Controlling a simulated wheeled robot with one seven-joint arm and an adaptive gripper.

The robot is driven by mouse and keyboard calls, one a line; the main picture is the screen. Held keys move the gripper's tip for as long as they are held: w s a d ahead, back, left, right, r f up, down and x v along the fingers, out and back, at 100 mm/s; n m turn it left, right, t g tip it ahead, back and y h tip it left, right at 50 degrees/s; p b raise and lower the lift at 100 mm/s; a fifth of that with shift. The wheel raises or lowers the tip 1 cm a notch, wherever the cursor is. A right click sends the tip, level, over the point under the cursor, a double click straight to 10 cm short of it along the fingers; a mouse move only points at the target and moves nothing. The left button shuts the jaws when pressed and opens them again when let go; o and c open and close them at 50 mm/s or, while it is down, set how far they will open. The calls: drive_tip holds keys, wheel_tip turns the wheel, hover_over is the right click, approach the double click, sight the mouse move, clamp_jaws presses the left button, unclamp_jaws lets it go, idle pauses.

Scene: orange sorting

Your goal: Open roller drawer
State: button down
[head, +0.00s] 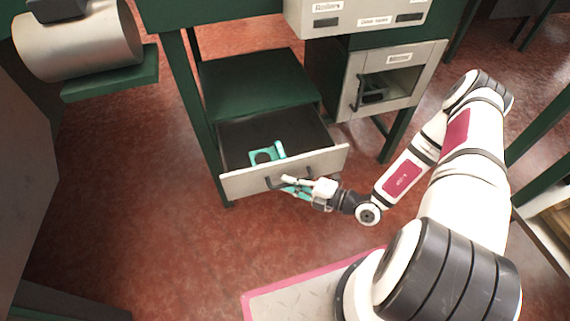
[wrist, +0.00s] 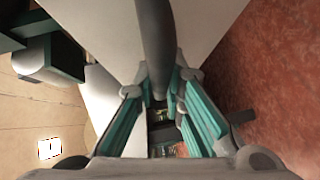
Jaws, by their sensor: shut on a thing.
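The drawer (head: 235,185) is pulled out from the green cabinet, and its inside shows in the head view. Its pale front carries a dark bar handle. A teal object (head: 265,155) lies inside it. My gripper (head: 288,183) is at the drawer front, shut on the handle. In the wrist view the dark handle (wrist: 155,45) runs down between my teal fingers (wrist: 160,100), in front of the pale drawer front (wrist: 210,25). The fingertips are partly hidden by the handle in that view.
A cabinet with a pale door (head: 352,90) stands right of the drawer. A labelled pale drawer unit (head: 350,12) is above, with "Rollers" on one label. A large metal cylinder (head: 80,45) is at upper left. The red floor before the drawer is clear.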

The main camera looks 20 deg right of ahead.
drive_tip(key=shift+s, duration=1.4)
drive_tip(key=c, duration=1.7)
unclamp_jaws()
drive_tip(key=shift+o, duration=0.2)
drive_tip(key=shift+d, duration=0.15)
drive_tip(key=v, duration=1.2)
